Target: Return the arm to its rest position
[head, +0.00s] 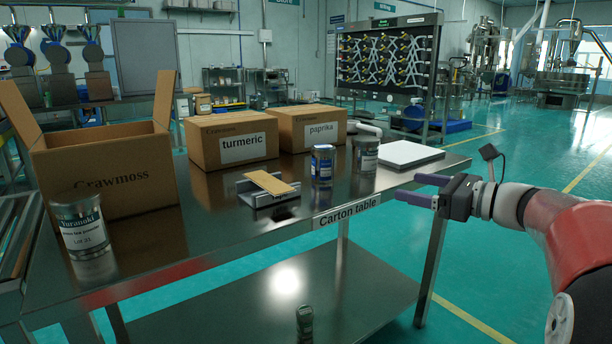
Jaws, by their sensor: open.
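My gripper (424,189) is at the right of the head view, with its two purple fingers apart and nothing between them. It points left, near the right end of the steel carton table (215,268). My red and grey arm reaches in from the right edge. The gripper looks close to the table's right corner; whether it is over the table or just outside it I cannot tell.
On the table stand an open carton (107,175), the turmeric box (215,150), the paprika box (310,125), a labelled can (80,228), a blue can (322,163), a grey can (365,154), a holder with a tan strip (271,183) and a white slab (410,153). Green floor right of the table is clear.

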